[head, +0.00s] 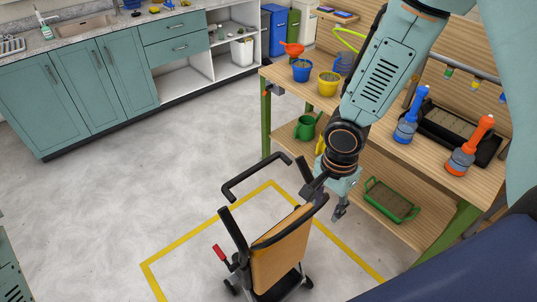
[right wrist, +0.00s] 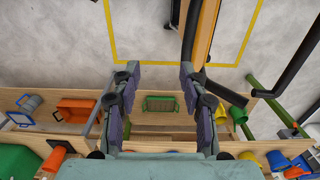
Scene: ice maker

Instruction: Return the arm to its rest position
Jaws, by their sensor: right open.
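My right arm comes down from the top right in the head view. Its gripper (head: 327,198) hangs beside the upper edge of a small cart (head: 283,250) with a tan panel and black handles. In the right wrist view my right gripper's fingers (right wrist: 156,74) are apart with nothing between them. The cart's tan panel (right wrist: 205,32) shows just beyond the right finger; I cannot tell whether they touch. My left gripper is out of view.
A wooden workbench (head: 395,140) stands on the right, with pots, blue and orange bottles (head: 411,115) and a green tray (head: 391,200) on its lower shelf. Yellow tape (head: 205,224) marks the floor around the cart. Open floor (head: 130,190) lies left, before teal cabinets (head: 75,95).

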